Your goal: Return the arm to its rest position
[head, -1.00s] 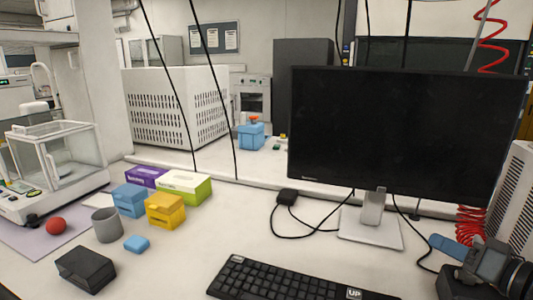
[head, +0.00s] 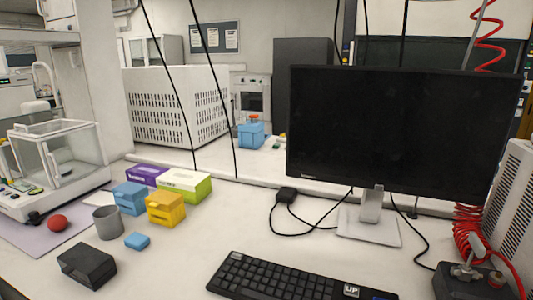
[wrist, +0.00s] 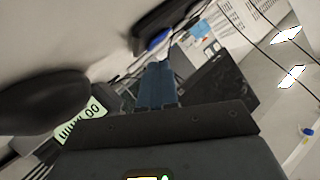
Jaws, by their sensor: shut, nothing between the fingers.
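My gripper (wrist: 158,68) shows in the wrist view as two blue fingers side by side, pressed together with nothing between them. It is clear of any object there. My gripper and arm are not visible in the head view. The wrist view is strongly tilted.
A black monitor (head: 400,130) stands at the right behind a keyboard (head: 290,278). A dark device with a grey top (head: 463,282) sits at the lower right beside a white vented unit (head: 512,205). Boxes, a grey cup (head: 108,222) and a red ball (head: 57,222) are at the left.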

